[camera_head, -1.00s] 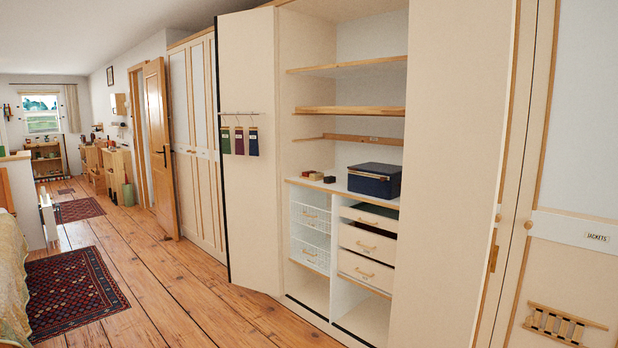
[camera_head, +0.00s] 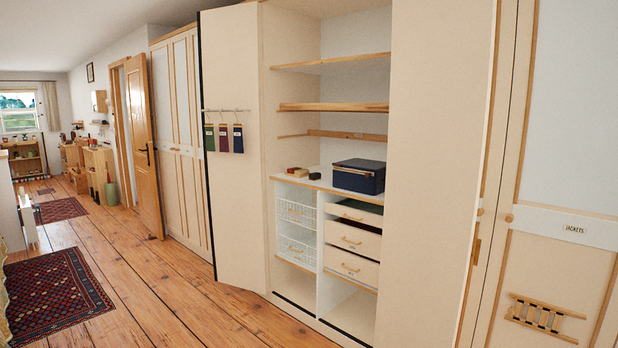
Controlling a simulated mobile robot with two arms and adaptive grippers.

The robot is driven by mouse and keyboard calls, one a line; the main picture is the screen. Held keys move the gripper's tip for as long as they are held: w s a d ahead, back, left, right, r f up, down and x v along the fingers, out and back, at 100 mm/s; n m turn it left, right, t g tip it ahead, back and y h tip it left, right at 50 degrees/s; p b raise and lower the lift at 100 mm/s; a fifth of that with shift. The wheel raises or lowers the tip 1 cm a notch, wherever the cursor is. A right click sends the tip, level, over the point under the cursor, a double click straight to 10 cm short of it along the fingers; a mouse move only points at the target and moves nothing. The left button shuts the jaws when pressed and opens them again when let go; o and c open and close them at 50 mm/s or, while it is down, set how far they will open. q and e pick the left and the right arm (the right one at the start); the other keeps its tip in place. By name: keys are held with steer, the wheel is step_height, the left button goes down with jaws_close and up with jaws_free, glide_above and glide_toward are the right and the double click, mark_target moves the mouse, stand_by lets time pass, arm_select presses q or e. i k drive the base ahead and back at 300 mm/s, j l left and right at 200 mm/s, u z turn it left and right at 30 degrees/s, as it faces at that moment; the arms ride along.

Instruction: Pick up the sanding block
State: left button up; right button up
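In the open wardrobe, a small wooden block with a reddish part (camera_head: 297,171) lies on the white counter (camera_head: 322,184). A smaller dark block (camera_head: 314,176) lies just to its right. I cannot tell at this size which of the two is the sanding block. A dark blue lidded box (camera_head: 359,176) stands to the right of both on the same counter. Neither of my grippers is in view.
Wire baskets (camera_head: 297,229) and drawers (camera_head: 352,238) sit below the counter. An open wardrobe door (camera_head: 232,200) stands at the left of the opening; a pale panel (camera_head: 432,190) flanks the right. The wooden floor (camera_head: 165,280) in front is clear, with a patterned rug (camera_head: 58,295) to the left.

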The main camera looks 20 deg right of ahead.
mark_target(314, 176)
steer(key=i+u, duration=0.1)
steer(key=i, duration=2.9)
steer(key=i+z, duration=0.25)
steer(key=i, duration=0.3)
steer(key=i+j+z, duration=0.25)
steer(key=i, duration=0.25)
steer(key=i+j+z, duration=0.25)
steer(key=i, duration=0.25)
